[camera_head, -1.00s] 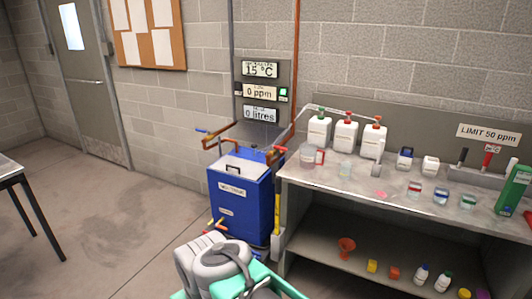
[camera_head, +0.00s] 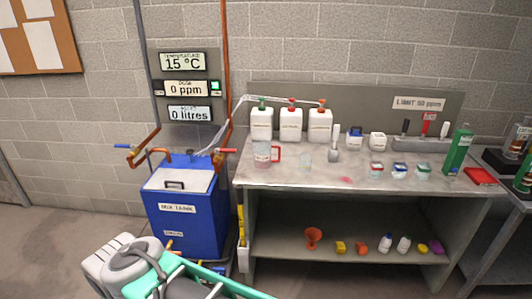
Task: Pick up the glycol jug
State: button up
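Three white jugs stand side by side at the back of the metal bench (camera_head: 320,184). One has a green cap (camera_head: 261,126), one a red cap (camera_head: 291,125) and one an orange-red cap (camera_head: 320,126). Their labels are too small to read, so I cannot tell which is the glycol jug. Thin pale tubes run from the cap area left towards the blue tank (camera_head: 186,222). Part of my arm shows at the bottom left, well short of the bench. My gripper's fingers do not show.
A clear measuring jug with a red handle (camera_head: 263,152) stands before the white jugs. Small tubs, a green box (camera_head: 458,150) and a red book (camera_head: 480,176) are to the right. A red funnel (camera_head: 313,237) and small bottles sit on the lower shelf. Pipes rise behind the tank.

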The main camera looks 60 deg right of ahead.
aim_at(262, 149)
jog(key=z, duration=0.6)
jog(key=i, duration=0.9)
jog(key=z, duration=0.95)
jog(key=i, duration=0.65)
